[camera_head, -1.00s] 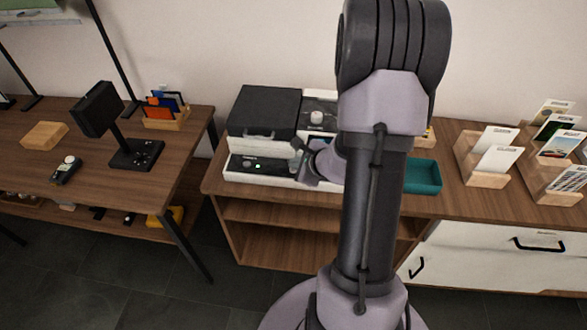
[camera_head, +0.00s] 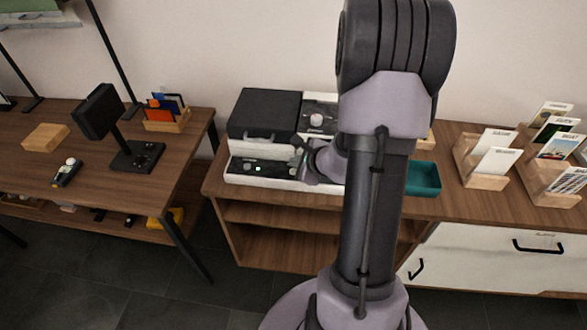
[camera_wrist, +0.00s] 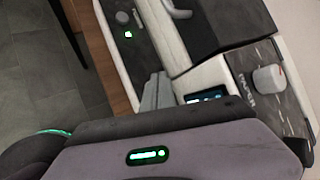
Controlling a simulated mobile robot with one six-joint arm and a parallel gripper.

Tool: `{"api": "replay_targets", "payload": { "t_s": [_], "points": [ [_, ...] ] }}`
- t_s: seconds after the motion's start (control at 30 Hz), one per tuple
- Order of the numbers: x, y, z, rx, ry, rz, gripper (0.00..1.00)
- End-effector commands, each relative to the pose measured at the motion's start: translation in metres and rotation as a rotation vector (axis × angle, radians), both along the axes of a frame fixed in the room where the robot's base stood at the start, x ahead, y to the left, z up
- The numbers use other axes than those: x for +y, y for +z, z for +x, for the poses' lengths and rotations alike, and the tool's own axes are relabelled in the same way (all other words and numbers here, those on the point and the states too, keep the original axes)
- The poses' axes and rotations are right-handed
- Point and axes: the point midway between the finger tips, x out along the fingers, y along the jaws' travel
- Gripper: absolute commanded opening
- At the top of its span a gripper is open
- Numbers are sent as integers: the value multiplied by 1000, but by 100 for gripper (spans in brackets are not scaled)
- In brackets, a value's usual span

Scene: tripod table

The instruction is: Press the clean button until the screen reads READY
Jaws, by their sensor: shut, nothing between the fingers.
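A white and black machine (camera_head: 264,138) with a dark lid stands on the wooden cabinet. Its low front panel carries a small round button (camera_wrist: 122,17) beside a lit green light (camera_wrist: 128,34); the green light also shows in the head view (camera_head: 259,168). I cannot read which control is the clean button. A small lit screen (camera_wrist: 205,97) sits right of my fingers in the wrist view, partly cut off by my gripper body; its text is unreadable. My gripper (camera_wrist: 157,90) is shut and empty over the front panel; contact cannot be told. It also shows in the head view (camera_head: 301,147).
A light knob (camera_wrist: 268,78) stands on the machine's dark side panel, also visible in the head view (camera_head: 316,120). A teal tray (camera_head: 425,179) and wooden card holders (camera_head: 482,166) are to the right. A desk (camera_head: 100,180) with a black stand is left, across a gap.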

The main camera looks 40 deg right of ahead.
Motion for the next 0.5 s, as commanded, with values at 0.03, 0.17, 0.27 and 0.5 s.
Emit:
{"api": "replay_targets", "payload": {
  "t_s": [0.03, 0.17, 0.27, 0.5],
  "points": [
    [0, 0, 0, 0, 0, 0, 0],
    [0, 0, 0, 0, 0, 0, 0],
    [0, 1, 0, 0, 1, -1, 0],
    [0, 22, 0, 1, 2, -1, 0]
  ]
}}
